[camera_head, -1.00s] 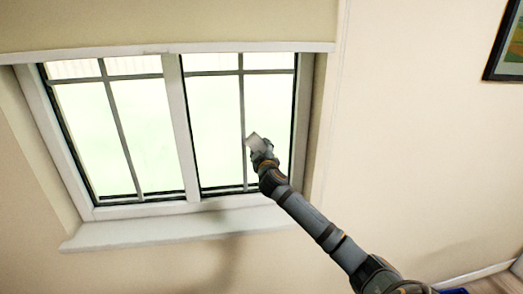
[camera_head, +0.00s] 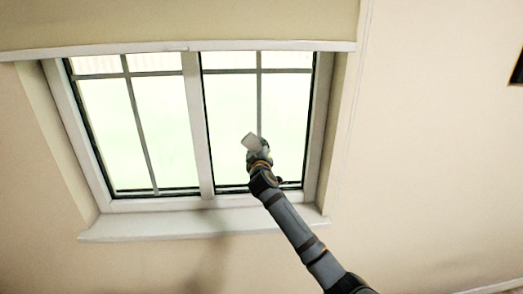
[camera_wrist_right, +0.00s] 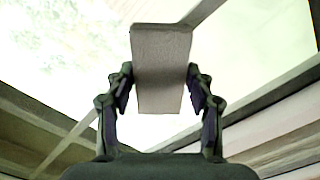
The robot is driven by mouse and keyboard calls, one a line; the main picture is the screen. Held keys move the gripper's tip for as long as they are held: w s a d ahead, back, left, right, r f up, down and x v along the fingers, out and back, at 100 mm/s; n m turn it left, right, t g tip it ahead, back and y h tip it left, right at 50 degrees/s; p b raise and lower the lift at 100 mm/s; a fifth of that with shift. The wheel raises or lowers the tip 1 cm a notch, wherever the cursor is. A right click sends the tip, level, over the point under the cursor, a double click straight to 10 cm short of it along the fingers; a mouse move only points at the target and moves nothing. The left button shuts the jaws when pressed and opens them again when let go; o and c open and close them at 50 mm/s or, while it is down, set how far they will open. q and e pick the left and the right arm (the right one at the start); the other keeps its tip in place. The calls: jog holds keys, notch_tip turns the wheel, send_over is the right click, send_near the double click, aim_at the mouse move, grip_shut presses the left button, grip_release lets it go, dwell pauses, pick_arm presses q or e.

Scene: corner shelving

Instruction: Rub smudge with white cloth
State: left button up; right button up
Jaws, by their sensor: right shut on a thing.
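The white cloth (camera_head: 251,142) looks like a small pale block in the head view. My right gripper (camera_head: 258,154) is shut on it, in front of the right window pane, near the thin upright bar. In the right wrist view, the cloth (camera_wrist_right: 161,65) sits between the two fingers of my right gripper (camera_wrist_right: 161,92) and sticks out towards the bright glass. I cannot tell whether the cloth touches the glass. No clear smudge shows in the head view. Faint greenish mottling at the upper left of the wrist view may be a smudge or the outdoors. My left gripper is not in view.
The window has a pale frame (camera_head: 198,125) with thin bars across its panes. A white sill (camera_head: 150,226) juts out below it. A blind or panel (camera_head: 180,22) hangs above. Bare beige wall (camera_head: 430,150) lies to the right, with a dark picture edge (camera_head: 517,70).

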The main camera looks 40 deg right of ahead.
aim_at(247, 148)
jog(key=shift+w+a+r+b, duration=0.1)
jog(key=shift+w+a+b, duration=0.1)
jog(key=shift+w+a, duration=0.45)
jog(key=shift+w+a+b, duration=0.15)
jog(key=shift+w+a, duration=0.15)
jog(key=shift+a, duration=0.55)
jog(key=shift+s, duration=0.1)
jog(key=shift+s+a, duration=0.15)
jog(key=shift+s, duration=0.1)
jog(key=shift+p+v, duration=0.55)
jog(key=shift+v, duration=2)
jog(key=v, duration=0.3)
